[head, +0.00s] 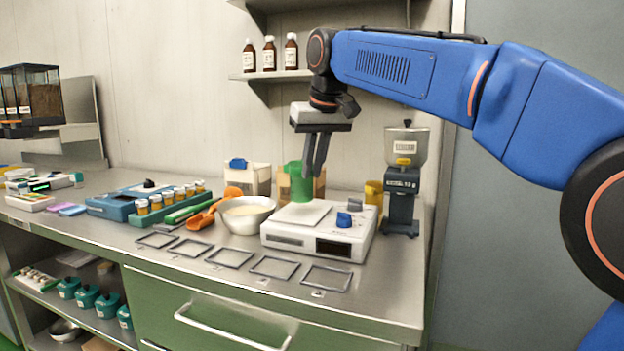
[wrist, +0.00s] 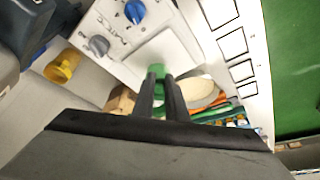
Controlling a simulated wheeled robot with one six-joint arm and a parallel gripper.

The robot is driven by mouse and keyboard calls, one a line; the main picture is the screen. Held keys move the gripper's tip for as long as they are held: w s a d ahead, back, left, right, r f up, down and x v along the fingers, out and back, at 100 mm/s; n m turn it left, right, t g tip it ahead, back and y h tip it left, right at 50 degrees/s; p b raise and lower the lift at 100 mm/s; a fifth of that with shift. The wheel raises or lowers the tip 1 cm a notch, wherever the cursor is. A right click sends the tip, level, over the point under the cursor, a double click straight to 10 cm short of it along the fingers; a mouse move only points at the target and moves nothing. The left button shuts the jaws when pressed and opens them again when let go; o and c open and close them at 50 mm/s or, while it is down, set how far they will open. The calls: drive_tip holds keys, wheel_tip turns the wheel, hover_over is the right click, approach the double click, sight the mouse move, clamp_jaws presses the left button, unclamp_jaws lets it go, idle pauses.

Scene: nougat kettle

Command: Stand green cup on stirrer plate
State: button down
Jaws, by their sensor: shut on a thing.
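My gripper (head: 312,168) points down over the back of the stirrer plate. It is shut on the green cup (head: 299,186), which looks upright. In the wrist view the cup (wrist: 156,71) shows between the fingertips, mostly hidden by the fingers. The stirrer plate (head: 283,238) is a white box with a pale square top and blue and grey knobs; it also fills the upper middle of the wrist view (wrist: 125,72). The cup's base appears at the back edge of the square top in the head view. I cannot tell whether it touches.
A white bowl (head: 247,228) stands just left of the stirrer plate, with an orange scoop (head: 203,217) beside it. A yellow cup (head: 373,193) and a grey hopper machine (head: 402,200) stand to the right. Cartons (head: 248,178) stand behind. Empty square frames (head: 273,267) lie along the front.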

drive_tip(key=shift+f, duration=1.4)
drive_tip(key=c, duration=1.8)
unclamp_jaws()
drive_tip(key=shift+f, duration=0.15)
drive_tip(key=shift+o, duration=0.2)
drive_tip(key=v, duration=1.2)
